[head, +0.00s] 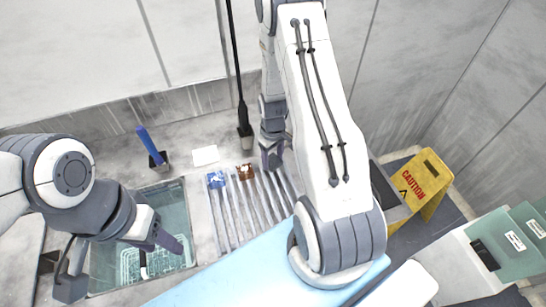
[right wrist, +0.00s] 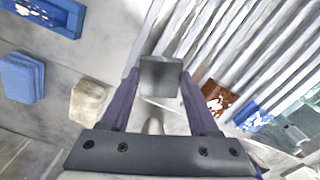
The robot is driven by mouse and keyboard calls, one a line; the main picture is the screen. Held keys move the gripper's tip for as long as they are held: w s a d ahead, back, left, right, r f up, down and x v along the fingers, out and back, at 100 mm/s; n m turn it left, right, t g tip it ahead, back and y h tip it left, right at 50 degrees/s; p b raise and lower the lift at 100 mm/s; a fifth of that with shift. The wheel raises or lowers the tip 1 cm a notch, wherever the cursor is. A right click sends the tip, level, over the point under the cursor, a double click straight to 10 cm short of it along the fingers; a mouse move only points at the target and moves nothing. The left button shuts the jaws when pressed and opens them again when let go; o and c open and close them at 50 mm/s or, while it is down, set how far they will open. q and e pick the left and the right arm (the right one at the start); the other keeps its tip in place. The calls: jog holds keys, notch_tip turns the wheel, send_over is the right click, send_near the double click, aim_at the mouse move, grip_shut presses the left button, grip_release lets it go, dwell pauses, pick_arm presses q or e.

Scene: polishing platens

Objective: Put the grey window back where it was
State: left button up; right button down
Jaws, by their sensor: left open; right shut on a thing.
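The grey window (right wrist: 160,76) is a small dark grey square held between the two purple fingers of my right gripper (right wrist: 160,92) in the right wrist view. In the head view my right gripper (head: 271,160) is beside the far right end of the ridged grey rack (head: 232,222); the window cannot be made out there. My left gripper (head: 155,245) is open and empty over the sink (head: 175,205). A brown-and-white piece (head: 245,171) and a blue-and-white piece (head: 217,180) sit at the rack's far end. They also show in the right wrist view, brown (right wrist: 218,97) and blue (right wrist: 252,117).
A wire basket (head: 128,265) is in the sink. A blue-handled tool (head: 147,143) stands in a dark holder. A white block (head: 205,155) lies behind the rack. A yellow caution sign (head: 425,180) stands right. Blue blocks (right wrist: 20,78) show in the wrist view.

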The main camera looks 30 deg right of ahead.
jog(key=shift+f, duration=0.4)
jog(key=shift+f, duration=0.1)
jog(key=shift+c, duration=0.6)
grip_release()
